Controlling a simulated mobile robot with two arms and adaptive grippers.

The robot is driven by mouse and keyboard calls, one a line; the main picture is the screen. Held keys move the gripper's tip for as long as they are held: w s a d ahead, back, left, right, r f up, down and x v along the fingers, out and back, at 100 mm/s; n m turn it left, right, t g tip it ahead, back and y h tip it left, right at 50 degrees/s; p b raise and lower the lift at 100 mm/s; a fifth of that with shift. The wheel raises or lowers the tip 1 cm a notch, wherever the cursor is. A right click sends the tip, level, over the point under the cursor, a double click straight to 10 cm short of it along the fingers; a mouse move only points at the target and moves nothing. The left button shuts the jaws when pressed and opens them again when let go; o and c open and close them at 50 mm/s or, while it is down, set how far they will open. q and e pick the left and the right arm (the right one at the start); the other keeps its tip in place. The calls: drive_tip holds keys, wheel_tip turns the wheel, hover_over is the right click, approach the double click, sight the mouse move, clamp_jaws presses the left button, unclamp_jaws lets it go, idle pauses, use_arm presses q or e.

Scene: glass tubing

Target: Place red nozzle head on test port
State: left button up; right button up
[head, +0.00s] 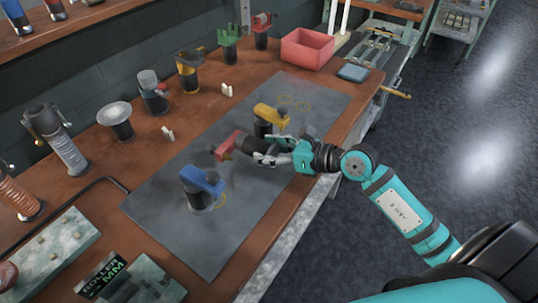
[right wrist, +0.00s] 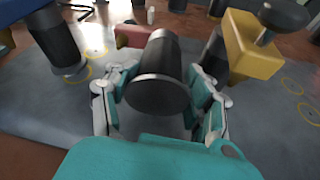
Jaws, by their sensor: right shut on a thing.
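My right gripper (head: 268,157) is shut on the dark cylindrical body of the red nozzle head (head: 228,146). In the right wrist view the dark body (right wrist: 160,75) lies between both fingers, with the red part (right wrist: 132,37) beyond it. The nozzle head is tipped on its side, its red end pointing left in the head view, over the grey mat (head: 165,215). I cannot tell its height above the mat. Yellow ring marks (head: 295,103) show on the mat; I cannot tell which place is the test port. My left gripper is not in view.
A blue nozzle head (head: 201,182) stands on the mat left of my gripper. A yellow one (head: 268,115) stands close behind it. Several tools line the back of the wooden bench. A red bin (head: 308,49) stands at the far end. The mat's front left is clear.

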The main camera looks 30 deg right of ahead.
drive_tip(key=shift+f, duration=1.25)
drive_tip(key=shift+f, duration=0.1)
drive_tip(key=shift+f, duration=0.15)
drive_tip(key=o, duration=1.6)
drive_tip(key=shift+c, duration=0.2)
